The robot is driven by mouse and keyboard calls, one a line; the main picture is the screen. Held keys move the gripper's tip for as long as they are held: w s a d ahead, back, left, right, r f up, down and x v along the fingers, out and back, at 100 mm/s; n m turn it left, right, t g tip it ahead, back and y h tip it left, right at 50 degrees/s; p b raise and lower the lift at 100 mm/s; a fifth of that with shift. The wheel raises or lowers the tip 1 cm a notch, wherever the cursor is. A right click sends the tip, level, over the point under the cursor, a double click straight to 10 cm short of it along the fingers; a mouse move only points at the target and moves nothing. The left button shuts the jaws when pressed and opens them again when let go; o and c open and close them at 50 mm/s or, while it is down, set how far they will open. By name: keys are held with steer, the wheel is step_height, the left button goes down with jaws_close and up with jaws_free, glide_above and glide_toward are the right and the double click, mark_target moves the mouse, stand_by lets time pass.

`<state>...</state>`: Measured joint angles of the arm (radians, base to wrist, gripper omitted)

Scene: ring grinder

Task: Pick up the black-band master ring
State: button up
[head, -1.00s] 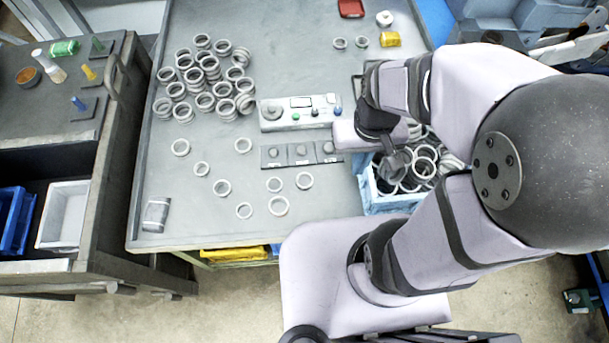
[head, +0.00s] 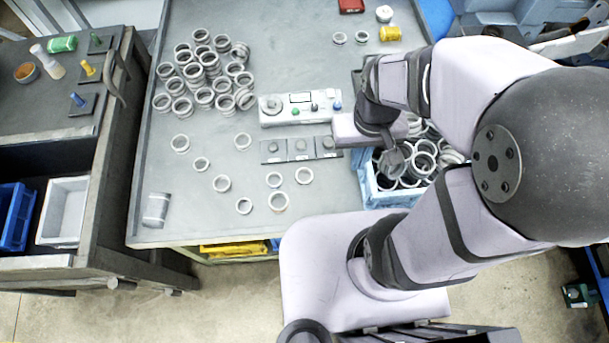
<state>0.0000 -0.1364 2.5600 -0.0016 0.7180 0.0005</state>
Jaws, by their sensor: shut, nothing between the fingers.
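My gripper (head: 394,162) is a small dark grey shape below my wrist, over the left part of the blue crate (head: 376,204). Its fingers are shut with nothing held; the fingertips are hard to make out. I cannot pick out the black-band master ring for certain. Several loose grey rings lie apart on the table, among them one at the front (head: 278,201) and one further left (head: 222,184). Dark and grey rings (head: 424,165) lie jumbled in the crate, partly hidden by my arm. Three small dark plates (head: 300,148) with round knobs sit in a row left of my wrist.
A large heap of grey rings (head: 205,75) stands at the table's back left. A grey gauge box (head: 300,107) with coloured knobs lies behind the plates. A grey cylinder (head: 156,210) is at the front left corner. The table (head: 320,215) has bare room at the front.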

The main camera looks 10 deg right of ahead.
steer(key=o, duration=1.4)
steer(key=n+b, duration=0.2)
steer(key=b, duration=0.6)
glide_above(304, 178)
step_height(304, 178, down, 15)
steer(key=shift+f, duration=3.75)
